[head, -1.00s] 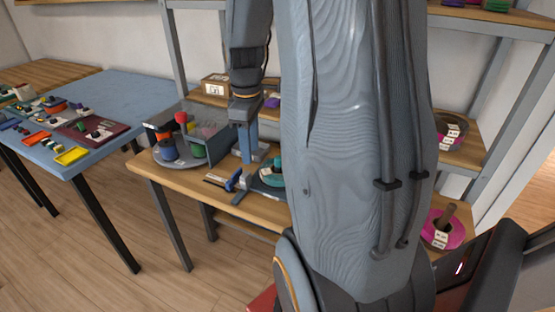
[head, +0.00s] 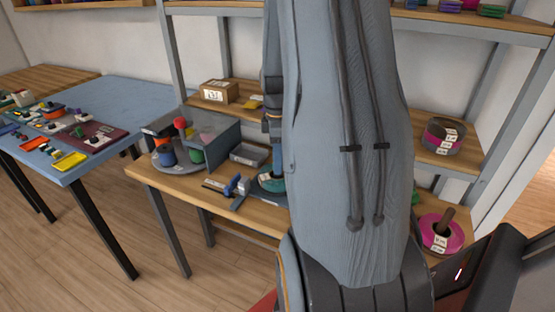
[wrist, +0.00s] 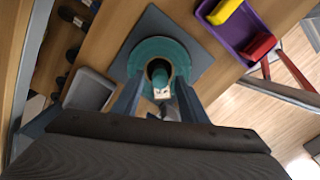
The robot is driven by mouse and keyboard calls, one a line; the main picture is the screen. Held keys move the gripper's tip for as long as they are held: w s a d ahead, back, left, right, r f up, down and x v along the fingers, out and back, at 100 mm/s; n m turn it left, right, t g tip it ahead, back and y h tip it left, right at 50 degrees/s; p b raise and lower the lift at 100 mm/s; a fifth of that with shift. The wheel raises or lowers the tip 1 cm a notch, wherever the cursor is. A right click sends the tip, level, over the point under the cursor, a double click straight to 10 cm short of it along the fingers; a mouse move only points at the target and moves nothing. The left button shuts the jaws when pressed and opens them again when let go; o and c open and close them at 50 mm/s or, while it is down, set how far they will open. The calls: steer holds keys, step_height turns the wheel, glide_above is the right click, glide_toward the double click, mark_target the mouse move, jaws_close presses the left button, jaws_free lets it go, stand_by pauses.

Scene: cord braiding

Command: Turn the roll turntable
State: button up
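The round grey turntable (head: 178,169) sits at the left end of the wooden table. It carries several coloured rolls, among them a blue roll (head: 167,157) and a green roll (head: 197,156), partly screened by grey panels. To its right, a teal roll (head: 272,183) lies on the table, partly hidden by my arm. In the wrist view the teal roll (wrist: 150,50) lies on a dark square plate (wrist: 193,50), with a dark hole and a white label. My gripper (wrist: 160,104) is open above the near side of this roll, its fingers apart. Its tips are hidden in the head view.
A purple tray (wrist: 240,35) shows in the wrist view. A magenta roll (head: 441,233) sits at right. A blue table (head: 110,95) with small parts stands left.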

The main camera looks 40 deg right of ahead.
steer(key=shift+f, duration=0.25)
jaws_close()
steer(key=shift+m+p, duration=0.3)
steer(key=shift+m, duration=0.3)
steer(key=shift+m+p, duration=0.7)
steer(key=shift+m, duration=1.4)
steer(key=shift+r+m+p, duration=0.1)
steer(key=shift+m+p, duration=0.5)
steer(key=shift+m, duration=2.3)
steer(key=shift+w+m+p, duration=0.1)
steer(key=shift+m+p, duration=0.25)
steer(key=shift+m, duration=3.25)
steer(key=shift+d+m, duration=0.1)
steer(key=shift+m, duration=2.6)
